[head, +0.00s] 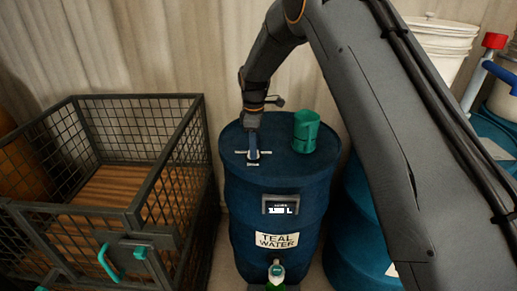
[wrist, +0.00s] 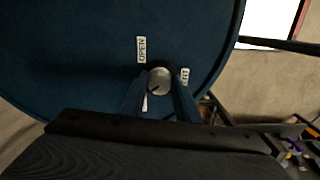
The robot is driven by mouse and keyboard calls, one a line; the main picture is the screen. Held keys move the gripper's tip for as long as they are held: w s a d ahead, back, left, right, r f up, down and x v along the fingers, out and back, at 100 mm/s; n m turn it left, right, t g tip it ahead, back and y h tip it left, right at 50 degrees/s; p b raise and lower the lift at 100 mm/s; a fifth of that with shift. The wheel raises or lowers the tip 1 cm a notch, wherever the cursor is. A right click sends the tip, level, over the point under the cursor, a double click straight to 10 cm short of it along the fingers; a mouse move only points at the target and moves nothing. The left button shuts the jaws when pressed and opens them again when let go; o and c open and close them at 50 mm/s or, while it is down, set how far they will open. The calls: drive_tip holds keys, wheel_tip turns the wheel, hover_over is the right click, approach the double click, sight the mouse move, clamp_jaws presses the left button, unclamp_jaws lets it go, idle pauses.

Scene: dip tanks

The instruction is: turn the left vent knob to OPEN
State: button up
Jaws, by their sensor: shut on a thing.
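The vent knob (wrist: 160,76) is a small pale round cap on the dark blue top of the drum (head: 285,205) labelled TEAL WATER. My gripper (wrist: 159,90) is shut on the knob, with one blue finger on each side. In the head view my gripper (head: 253,154) points straight down onto the drum top and hides the knob. An OPEN label (wrist: 141,49) lies above and left of the knob in the wrist view. A second label (wrist: 184,76) at its right is partly hidden by a finger. A white mark (wrist: 145,103) shows between the fingers; I cannot tell whether it is the pointer.
A green cup (head: 305,131) stands on the drum top, right of my gripper. A wire crate (head: 133,218) stands at the left. Another blue drum (head: 350,235) is at the right, partly behind my arm. A tap (head: 276,271) is on the drum's front.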

drive_tip(key=m, duration=0.2)
drive_tip(key=m+b, duration=0.1)
drive_tip(key=m, duration=0.1)
drive_tip(key=shift+a, duration=0.4)
drive_tip(key=m, duration=0.4)
drive_tip(key=shift+m+b, duration=0.4)
drive_tip(key=m, duration=0.4)
drive_tip(key=shift+r, duration=0.1)
drive_tip(key=shift+w+m, duration=0.1)
drive_tip(key=shift+m, duration=1.7)
drive_tip(key=shift+d+m, duration=0.1)
drive_tip(key=shift+m, duration=0.2)
drive_tip(key=o, duration=1)
drive_tip(key=shift+o, duration=0.2)
